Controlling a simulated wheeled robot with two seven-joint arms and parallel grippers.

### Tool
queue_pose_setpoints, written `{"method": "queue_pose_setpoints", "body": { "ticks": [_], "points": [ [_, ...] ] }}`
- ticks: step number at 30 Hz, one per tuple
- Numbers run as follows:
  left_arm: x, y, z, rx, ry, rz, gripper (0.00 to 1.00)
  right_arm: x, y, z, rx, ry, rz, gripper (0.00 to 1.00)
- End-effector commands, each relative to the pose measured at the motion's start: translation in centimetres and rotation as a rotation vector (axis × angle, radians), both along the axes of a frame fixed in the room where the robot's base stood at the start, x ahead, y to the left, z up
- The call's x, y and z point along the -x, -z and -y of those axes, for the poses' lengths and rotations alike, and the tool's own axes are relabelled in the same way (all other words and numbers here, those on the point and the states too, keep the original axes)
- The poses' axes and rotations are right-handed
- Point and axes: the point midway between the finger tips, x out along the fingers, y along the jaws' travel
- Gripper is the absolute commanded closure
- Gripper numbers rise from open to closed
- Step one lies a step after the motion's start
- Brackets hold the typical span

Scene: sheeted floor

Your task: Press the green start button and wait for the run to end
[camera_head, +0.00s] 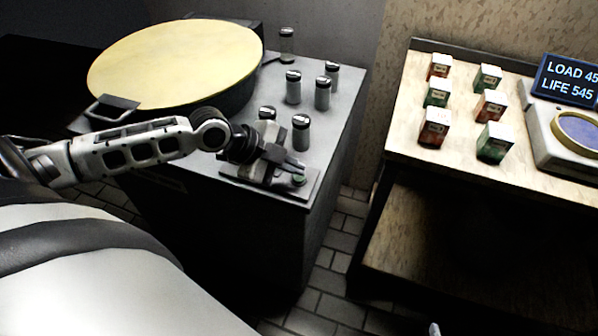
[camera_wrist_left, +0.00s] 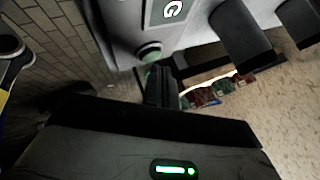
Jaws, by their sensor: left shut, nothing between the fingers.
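The green button (camera_head: 298,180) sits at the right end of a small plate (camera_head: 235,174) on the front edge of the grey bench top. It also shows in the left wrist view (camera_wrist_left: 150,52), as a round green cap on a pale panel. My left gripper (camera_head: 300,165) is shut and empty, with its fingertips close over the button. In the left wrist view the shut fingers (camera_wrist_left: 160,75) show just below the button. I cannot tell whether they touch it. My right gripper is not in view.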

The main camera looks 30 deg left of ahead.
Motion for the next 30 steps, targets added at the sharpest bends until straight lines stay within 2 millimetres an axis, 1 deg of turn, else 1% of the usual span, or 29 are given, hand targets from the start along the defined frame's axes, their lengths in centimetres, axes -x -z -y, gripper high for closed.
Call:
{"method": "queue_pose_setpoints", "body": {
  "ticks": [1,11,14,27,30],
  "points": [
    [0.0,-0.5,0.0,0.0,0.0,0.0,1.0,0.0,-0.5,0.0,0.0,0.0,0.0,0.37],
    [0.0,-0.5,0.0,0.001,0.0,0.001,1.0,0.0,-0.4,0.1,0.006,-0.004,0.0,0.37],
    [0.0,-0.9,0.0,0.0,0.0,0.002,1.0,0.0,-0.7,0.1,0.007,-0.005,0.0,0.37],
    [-0.1,-5.2,0.0,0.001,0.0,0.003,1.0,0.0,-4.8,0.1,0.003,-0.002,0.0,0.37],
    [0.0,-5.7,0.0,0.0,0.0,0.002,1.0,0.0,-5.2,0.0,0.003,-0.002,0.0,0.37]
  ]
}}
